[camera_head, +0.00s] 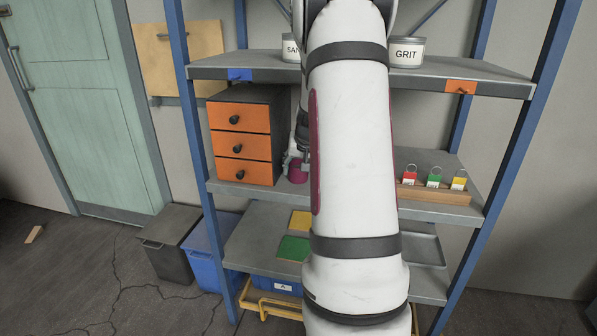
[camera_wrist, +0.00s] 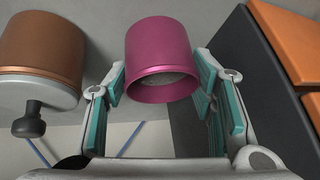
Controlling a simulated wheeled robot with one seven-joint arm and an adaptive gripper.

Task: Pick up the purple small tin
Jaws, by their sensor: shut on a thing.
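The purple small tin (camera_wrist: 158,55) is a magenta cylinder, upper middle in the wrist view, between the two teal-padded fingers of my gripper (camera_wrist: 161,88). The fingers are shut on it, one at each side. In the head view the tin (camera_head: 297,170) shows at the middle shelf, right of the orange drawers, partly hidden by my arm. My gripper (camera_head: 291,158) is at it there, also partly hidden. I cannot tell whether the tin touches the shelf.
A drawer unit (camera_head: 243,145) with orange fronts stands close left of the tin; it also shows in the wrist view (camera_wrist: 286,45). A copper-coloured cylinder (camera_wrist: 42,50) is on the tin's other side. Blue posts flank the rack.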

